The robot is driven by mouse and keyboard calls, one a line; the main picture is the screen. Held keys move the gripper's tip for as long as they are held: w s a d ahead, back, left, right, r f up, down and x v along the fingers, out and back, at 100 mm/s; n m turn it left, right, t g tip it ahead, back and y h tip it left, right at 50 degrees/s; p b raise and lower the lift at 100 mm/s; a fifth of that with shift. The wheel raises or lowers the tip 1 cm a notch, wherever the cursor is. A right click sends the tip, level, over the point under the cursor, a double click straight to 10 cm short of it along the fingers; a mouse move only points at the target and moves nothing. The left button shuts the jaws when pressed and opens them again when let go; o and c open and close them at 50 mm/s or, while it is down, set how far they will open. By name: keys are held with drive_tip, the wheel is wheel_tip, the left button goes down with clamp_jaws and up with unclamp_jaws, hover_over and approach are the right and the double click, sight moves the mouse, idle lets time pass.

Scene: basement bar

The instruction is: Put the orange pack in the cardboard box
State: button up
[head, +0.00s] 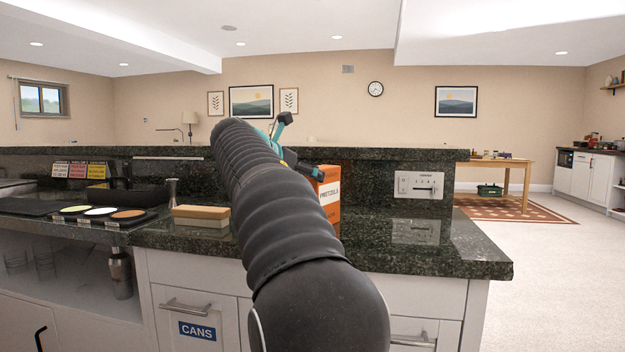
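An orange pack (329,191) with a white label, which seems to read "PRETZELS", stands upright on the dark granite counter. It is just right of my arm, which hides its left part. My gripper (293,150), with teal and black parts, shows behind the arm, above and left of the pack's top. I cannot make out a cardboard box in this view.
A raised granite ledge (400,160) runs behind the counter (440,250), with a socket panel (419,185) at right. Left of my arm lie a tan-and-white block (201,215), a steel tool (172,192) and a dark tray with coloured discs (101,212). Open floor lies right.

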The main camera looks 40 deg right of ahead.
drive_tip(key=v, duration=0.6)
drive_tip(key=shift+s+a, duration=0.15)
drive_tip(key=shift+a, duration=0.05)
